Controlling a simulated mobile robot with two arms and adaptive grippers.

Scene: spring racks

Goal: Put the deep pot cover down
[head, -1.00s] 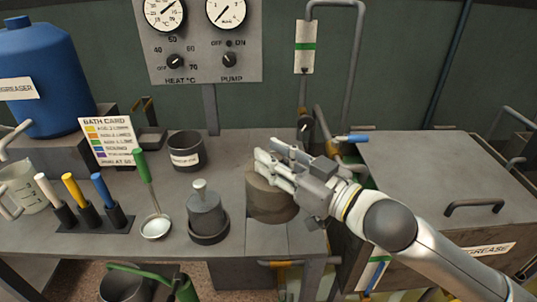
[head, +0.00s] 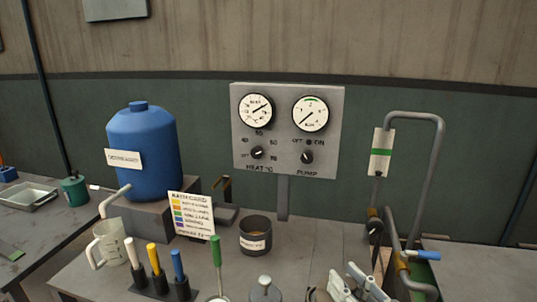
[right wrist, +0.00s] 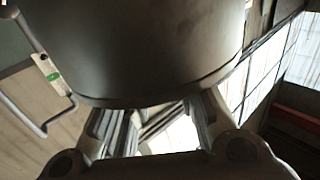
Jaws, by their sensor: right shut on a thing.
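My right gripper (head: 358,284) shows at the bottom edge of the head view, over the bench and cut off by the frame. In the right wrist view its two fingers (right wrist: 160,112) are shut on a large dark grey round body, which I take to be the deep pot cover (right wrist: 160,50). The cover fills the upper middle of that view, and its rounded lower edge shows. What lies under the cover is hidden, so I cannot tell whether it touches the bench. My left gripper is not in view.
A knobbed weight (head: 265,290) is cut off at the bottom. A bent pipe (head: 440,170) rises at the right.

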